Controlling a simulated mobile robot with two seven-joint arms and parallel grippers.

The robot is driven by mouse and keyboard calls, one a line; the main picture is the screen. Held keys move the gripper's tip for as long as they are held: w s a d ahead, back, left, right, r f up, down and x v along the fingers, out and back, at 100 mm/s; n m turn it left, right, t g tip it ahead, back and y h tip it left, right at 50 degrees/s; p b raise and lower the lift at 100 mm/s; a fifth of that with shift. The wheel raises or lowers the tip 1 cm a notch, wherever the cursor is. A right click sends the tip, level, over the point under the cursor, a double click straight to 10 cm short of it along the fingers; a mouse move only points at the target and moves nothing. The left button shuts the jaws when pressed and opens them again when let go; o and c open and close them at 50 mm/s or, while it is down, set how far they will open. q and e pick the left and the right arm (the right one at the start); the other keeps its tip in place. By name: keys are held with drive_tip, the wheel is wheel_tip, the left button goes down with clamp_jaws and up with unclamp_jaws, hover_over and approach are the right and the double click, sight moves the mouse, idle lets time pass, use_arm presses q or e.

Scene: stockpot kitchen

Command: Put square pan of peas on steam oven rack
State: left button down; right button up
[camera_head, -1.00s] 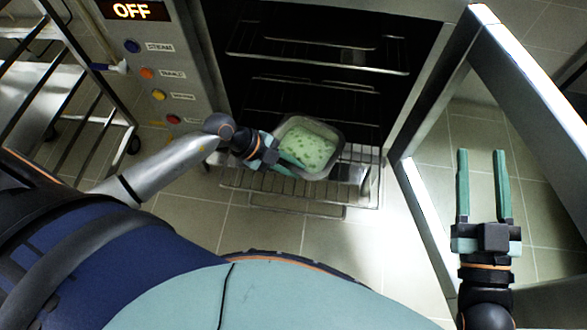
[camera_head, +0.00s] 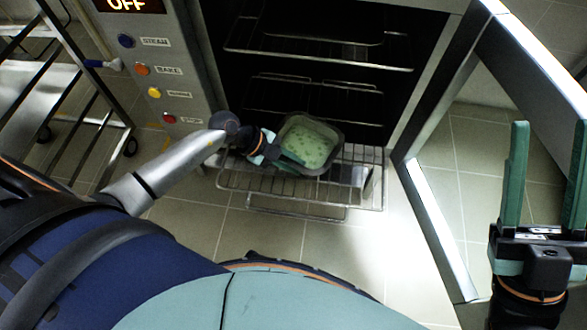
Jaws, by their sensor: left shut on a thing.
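The square pan of peas (camera_head: 309,144), grey with pale green contents, is at the oven opening, over the inner part of the lowest, pulled-out rack (camera_head: 300,199). I cannot tell whether the pan touches the rack. My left gripper (camera_head: 284,157) is shut on the pan's left side; its fingertips are partly hidden against the pan. My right gripper (camera_head: 545,175) is open and empty at the right, in front of the open oven door (camera_head: 437,215).
The steam oven (camera_head: 415,85) has higher racks (camera_head: 320,50) inside. Its control panel (camera_head: 160,70) with coloured buttons stands left of the opening. A metal trolley (camera_head: 60,110) is at the far left. Tiled floor (camera_head: 275,232) shows below the rack.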

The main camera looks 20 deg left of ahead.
use_arm(q)
wheel_tip(320, 180, down, 2)
drive_tip(key=shift+f+b, duration=0.1)
drive_tip(key=shift+b, duration=0.2)
use_arm(e)
drive_tip(key=shift+f, duration=0.7)
use_arm(q)
drive_tip(key=c, duration=0.8)
unclamp_jaws()
drive_tip(key=shift+s, duration=0.1)
